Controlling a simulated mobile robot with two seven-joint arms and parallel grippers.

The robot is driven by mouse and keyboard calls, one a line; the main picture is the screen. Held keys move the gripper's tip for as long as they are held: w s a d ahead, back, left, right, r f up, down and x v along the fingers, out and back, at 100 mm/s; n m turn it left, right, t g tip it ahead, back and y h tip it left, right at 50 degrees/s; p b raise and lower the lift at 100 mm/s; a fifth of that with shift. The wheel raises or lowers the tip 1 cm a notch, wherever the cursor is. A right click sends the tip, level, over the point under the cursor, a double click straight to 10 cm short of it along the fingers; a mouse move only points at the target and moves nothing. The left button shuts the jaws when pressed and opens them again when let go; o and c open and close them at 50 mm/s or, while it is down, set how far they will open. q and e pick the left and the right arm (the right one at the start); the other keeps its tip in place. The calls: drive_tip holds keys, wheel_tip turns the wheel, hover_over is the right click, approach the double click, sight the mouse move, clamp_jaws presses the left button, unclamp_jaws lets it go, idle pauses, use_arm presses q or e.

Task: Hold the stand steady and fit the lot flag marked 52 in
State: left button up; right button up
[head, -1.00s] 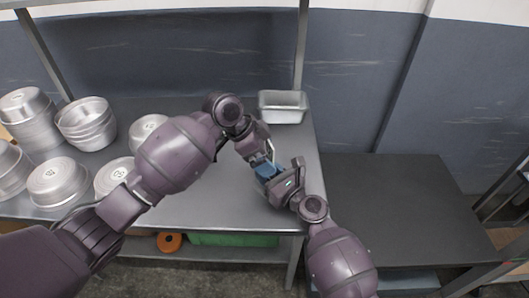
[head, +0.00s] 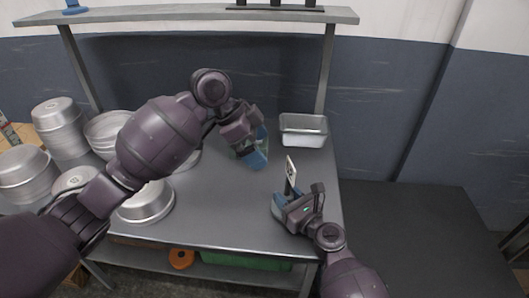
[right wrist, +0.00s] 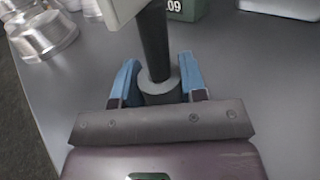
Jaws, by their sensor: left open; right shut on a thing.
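My right gripper (head: 284,196) is shut on the dark post of a white flag (head: 291,168), which stands up from the jaws above the table. In the right wrist view, the post (right wrist: 154,45) and its grey round foot (right wrist: 160,90) sit between the blue fingers, and the flag (right wrist: 118,8) is cut off by the top edge. Its number is not readable. My left gripper (head: 250,152) is open, left of and beyond the right one. A green block (right wrist: 187,8) with white figures ending in 09 stands beyond; I cannot tell whether it is the stand.
Stacks of metal pans (head: 58,128) and a single pan (head: 146,202) fill the table's left side. A rectangular metal tin (head: 303,130) stands at the back right. A shelf (head: 200,15) runs overhead. A lower black surface (head: 430,230) lies to the right.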

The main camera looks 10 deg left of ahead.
drive_tip(key=o, duration=1.1)
drive_tip(key=v, duration=1.2)
drive_tip(key=shift+s+d, duration=0.1)
